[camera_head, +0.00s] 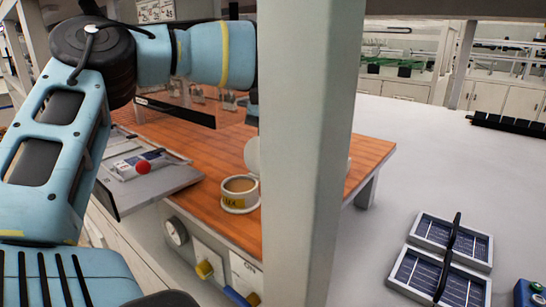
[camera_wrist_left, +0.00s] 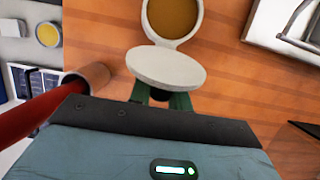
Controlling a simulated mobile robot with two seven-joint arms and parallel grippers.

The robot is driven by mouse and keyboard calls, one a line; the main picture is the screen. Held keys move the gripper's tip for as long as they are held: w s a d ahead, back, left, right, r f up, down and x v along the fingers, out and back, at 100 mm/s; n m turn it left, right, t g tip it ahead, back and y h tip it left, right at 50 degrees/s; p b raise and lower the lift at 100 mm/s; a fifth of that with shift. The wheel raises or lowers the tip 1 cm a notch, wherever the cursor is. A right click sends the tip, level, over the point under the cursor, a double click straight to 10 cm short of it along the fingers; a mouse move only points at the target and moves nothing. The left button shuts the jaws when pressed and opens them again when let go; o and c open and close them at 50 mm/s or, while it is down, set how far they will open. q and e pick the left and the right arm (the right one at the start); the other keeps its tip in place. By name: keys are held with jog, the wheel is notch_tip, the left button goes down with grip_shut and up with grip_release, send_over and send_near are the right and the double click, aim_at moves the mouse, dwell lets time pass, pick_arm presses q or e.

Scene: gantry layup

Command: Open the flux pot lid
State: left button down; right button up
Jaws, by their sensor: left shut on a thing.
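The flux pot (camera_head: 239,193) stands on the wooden bench, a cream pot with a yellow label and amber contents. It also shows at the top of the left wrist view (camera_wrist_left: 173,16). Its round pale lid (camera_wrist_left: 167,67) is hinged open, raised off the pot mouth. In the head view part of the lid (camera_head: 252,155) shows behind the pot, cut off by the grey post. My left gripper (camera_wrist_left: 160,97) has its green fingers closed at the lid's edge, around a dark tab. The post hides this gripper in the head view. My right gripper is out of view.
A grey upright post (camera_head: 308,150) stands in front of the bench (camera_head: 370,155). A red tube with a copper-coloured end (camera_wrist_left: 85,78) lies left of the lid in the wrist view. A grey panel with a red knob (camera_head: 150,180) is left of the pot. Solar panels (camera_head: 450,250) lie at right.

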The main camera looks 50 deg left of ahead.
pick_arm(q)
jog(key=shift+f+g, duration=0.3)
jog(key=shift+g, duration=0.2)
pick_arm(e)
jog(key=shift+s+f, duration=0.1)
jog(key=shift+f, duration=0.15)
pick_arm(q)
jog(key=c, duration=1.3)
grip_release()
jog(key=shift+c, duration=0.2)
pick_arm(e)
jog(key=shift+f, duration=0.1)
pick_arm(q)
jog(key=shift+r, duration=0.1)
